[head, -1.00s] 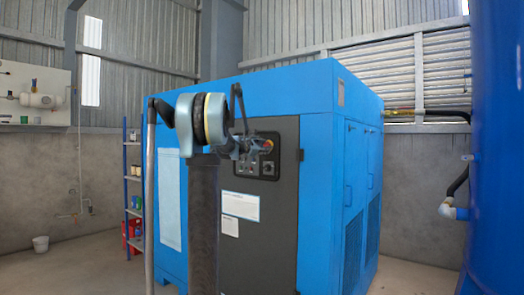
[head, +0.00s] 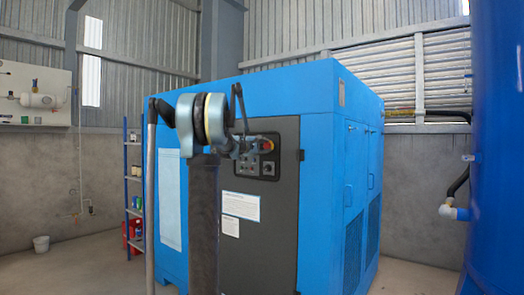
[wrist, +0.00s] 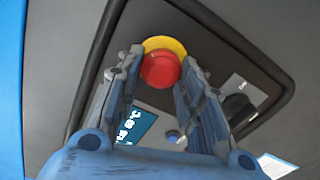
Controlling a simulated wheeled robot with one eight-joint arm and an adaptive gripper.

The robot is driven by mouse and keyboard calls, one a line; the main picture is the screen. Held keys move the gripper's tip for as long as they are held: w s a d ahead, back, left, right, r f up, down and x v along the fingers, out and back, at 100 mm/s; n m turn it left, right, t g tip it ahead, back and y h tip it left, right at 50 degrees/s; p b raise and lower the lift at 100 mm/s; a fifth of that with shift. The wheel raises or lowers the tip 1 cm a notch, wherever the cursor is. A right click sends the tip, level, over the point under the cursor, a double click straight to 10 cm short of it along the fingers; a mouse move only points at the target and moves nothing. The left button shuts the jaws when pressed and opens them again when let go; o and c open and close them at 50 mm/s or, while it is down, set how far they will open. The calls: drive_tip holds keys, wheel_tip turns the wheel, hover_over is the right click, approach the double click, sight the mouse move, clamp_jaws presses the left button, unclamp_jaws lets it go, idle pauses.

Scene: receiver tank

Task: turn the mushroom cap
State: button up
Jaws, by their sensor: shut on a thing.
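The red mushroom cap (wrist: 160,70) sits on a yellow ring (wrist: 164,44) on the dark control panel (wrist: 225,60). In the wrist view my gripper (wrist: 161,60) has one finger on each side of the cap and is shut on it. Contact at the fingertips is too small to make out in the head view.
A black selector knob (wrist: 238,107) and a display (wrist: 135,126) share the panel. The panel is on a large blue cabinet (head: 345,100). A blue tank (head: 498,130) stands at the right, and a shelf rack (head: 134,190) at the left. Floor is open at front left.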

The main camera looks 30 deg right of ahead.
drive_tip(key=shift+d+m, duration=0.1)
drive_tip(key=shift+m, duration=1.2)
drive_tip(key=o, duration=1.1)
drive_tip(key=shift+a, duration=0.2)
drive_tip(key=v, duration=1.1)
drive_tip(key=shift+s+a, duration=0.1)
drive_tip(key=shift+a, duration=0.2)
drive_tip(key=shift+f, duration=0.15)
